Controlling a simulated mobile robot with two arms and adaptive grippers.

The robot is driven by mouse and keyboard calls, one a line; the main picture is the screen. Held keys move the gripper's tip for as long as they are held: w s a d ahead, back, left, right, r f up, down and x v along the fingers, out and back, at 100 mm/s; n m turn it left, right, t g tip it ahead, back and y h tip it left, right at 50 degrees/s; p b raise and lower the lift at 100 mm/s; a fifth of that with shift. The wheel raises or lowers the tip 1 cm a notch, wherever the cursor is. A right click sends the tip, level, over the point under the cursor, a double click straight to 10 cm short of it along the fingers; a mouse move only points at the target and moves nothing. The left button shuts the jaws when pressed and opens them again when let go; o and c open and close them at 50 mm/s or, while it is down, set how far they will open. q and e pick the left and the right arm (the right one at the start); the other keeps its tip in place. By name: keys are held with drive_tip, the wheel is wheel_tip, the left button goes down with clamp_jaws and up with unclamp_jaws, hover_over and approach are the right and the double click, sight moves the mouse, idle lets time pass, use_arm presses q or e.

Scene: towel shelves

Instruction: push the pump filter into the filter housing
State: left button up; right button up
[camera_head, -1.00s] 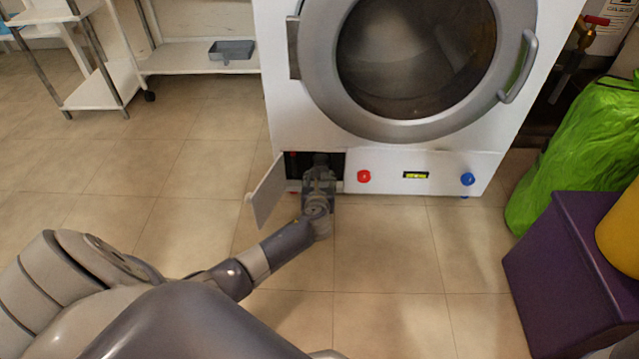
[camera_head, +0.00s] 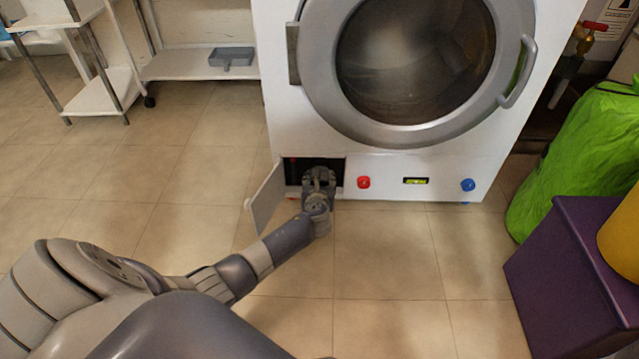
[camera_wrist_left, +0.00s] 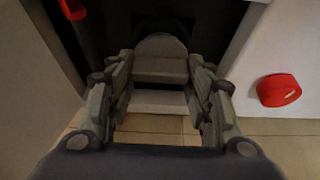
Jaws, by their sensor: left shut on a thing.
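The pump filter (camera_wrist_left: 160,68) is a grey rounded piece between my left gripper's fingers in the left wrist view. My left gripper (camera_head: 319,174) is at the low opening in the front of the white washing machine. The left wrist view shows its two fingers (camera_wrist_left: 160,80) closed on the filter's sides. The filter housing (camera_wrist_left: 162,23) is the dark round shape behind the filter, inside the dark compartment. The filter's far end is hidden, so I cannot tell how deep it sits. My right gripper is not in view.
The open flap (camera_head: 266,198) stands just left of the compartment. A red knob (camera_head: 363,182) is close on the right, and a blue knob (camera_head: 468,185) farther right. A purple box (camera_head: 570,265) and green bag (camera_head: 580,150) stand at the right. The floor in front is clear.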

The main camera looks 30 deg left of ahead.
use_arm(q)
drive_tip(key=shift+w+a+b, duration=0.2)
drive_tip(key=shift+w+a, duration=0.2)
drive_tip(key=shift+w, duration=0.2)
drive_tip(key=shift+w+a+b, duration=0.2)
drive_tip(key=shift+w+a, duration=0.15)
drive_tip(key=shift+w, duration=0.2)
drive_tip(key=o, duration=1.3)
drive_tip(key=shift+c, duration=0.2)
drive_tip(key=shift+s+d, duration=0.1)
drive_tip(key=shift+s, duration=0.05)
drive_tip(key=v, duration=1.1)
drive_tip(key=shift+s+d+r, duration=0.15)
drive_tip(key=shift+s+r, duration=0.05)
